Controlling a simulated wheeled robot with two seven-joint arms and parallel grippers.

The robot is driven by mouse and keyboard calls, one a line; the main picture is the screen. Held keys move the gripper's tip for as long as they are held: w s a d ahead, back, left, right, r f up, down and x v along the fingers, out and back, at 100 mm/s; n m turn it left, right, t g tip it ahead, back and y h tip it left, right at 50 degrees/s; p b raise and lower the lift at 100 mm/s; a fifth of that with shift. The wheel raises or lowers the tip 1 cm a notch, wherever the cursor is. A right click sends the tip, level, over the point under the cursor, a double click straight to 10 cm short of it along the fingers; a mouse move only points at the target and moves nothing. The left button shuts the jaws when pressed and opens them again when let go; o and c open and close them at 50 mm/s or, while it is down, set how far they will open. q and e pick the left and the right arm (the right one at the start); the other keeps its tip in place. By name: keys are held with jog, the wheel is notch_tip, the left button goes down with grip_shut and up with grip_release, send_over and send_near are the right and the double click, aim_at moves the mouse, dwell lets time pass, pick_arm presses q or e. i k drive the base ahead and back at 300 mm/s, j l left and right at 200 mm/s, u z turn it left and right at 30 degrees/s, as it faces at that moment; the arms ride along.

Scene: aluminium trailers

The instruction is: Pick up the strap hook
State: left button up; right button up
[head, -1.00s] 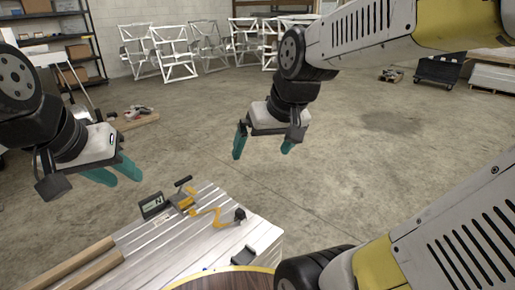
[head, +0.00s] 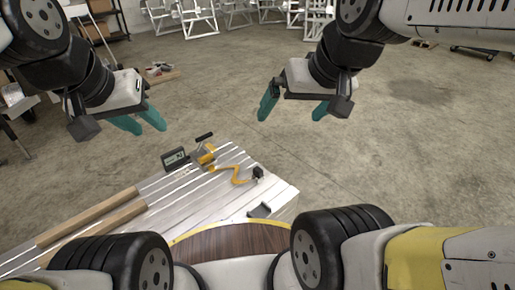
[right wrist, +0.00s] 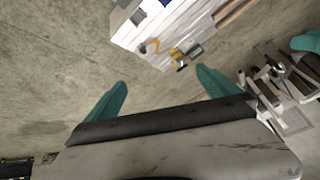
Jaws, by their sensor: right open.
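A yellow strap (head: 232,174) lies zigzag on the slatted silver bench top. A small black hook-like piece (head: 258,173) sits at its right end. A ratchet with a dark handle (head: 205,150) is at its other end. The strap also shows in the right wrist view (right wrist: 163,49). A separate dark grey angled piece (head: 260,210) lies near the bench's near right edge; I cannot tell which piece is the strap hook. My right gripper (head: 290,118) is open and empty, above and beyond the bench's right side. My left gripper (head: 151,129) is open and empty, beyond the bench's far left.
A small display box (head: 174,158) stands beside the ratchet. Two wooden bars (head: 88,216) lie along the bench's left part. A round brown wooden top (head: 235,243) is at the near edge. White frames (head: 222,15) stand far back.

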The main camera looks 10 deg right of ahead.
aim_at(259, 172)
jog(key=i+l+u, duration=0.2)
jog(key=l+u, duration=0.15)
jog(key=l, duration=0.2)
jog(key=i+l+u, duration=0.1)
jog(key=l+u, duration=0.25)
jog(key=l, duration=0.2)
jog(key=l+u, duration=0.35)
jog(key=l, duration=0.25)
